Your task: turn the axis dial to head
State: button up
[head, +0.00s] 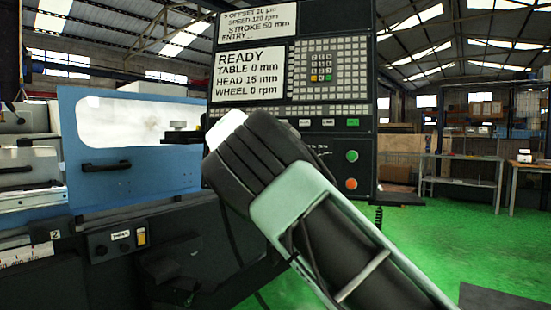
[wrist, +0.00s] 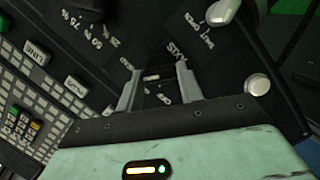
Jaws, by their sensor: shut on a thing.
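The axis dial (wrist: 152,87) is a small dark knob on the black control panel, under the label AXIS in the wrist view. My gripper (wrist: 155,72) has one pale finger on each side of it and is shut on it. The dial lies partly in shadow between the fingers, and I cannot tell which position it points to. In the head view my arm covers the dial and the gripper's fingertips. The panel's lower screen (head: 249,73) reads READY, TABLE 0 mm, HEAD 15 mm, WHEEL 0 rpm.
Another knob (wrist: 222,12) and a round pale button (wrist: 257,84) are close by on the panel. A green button (head: 352,156) and an orange-red button (head: 351,184) are right of my arm. The grinder's blue door (head: 140,165) is at left.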

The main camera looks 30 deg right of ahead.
jog(key=shift+f+m+y, duration=0.1)
jog(key=shift+m+y, duration=0.2)
jog(key=shift+m, duration=0.3)
jog(key=o, duration=1)
jog(key=shift+s, duration=0.1)
jog(key=v, duration=1.7)
jog(key=shift+b, duration=0.4)
jog(key=shift+s+a, duration=0.1)
jog(key=shift+a, duration=0.05)
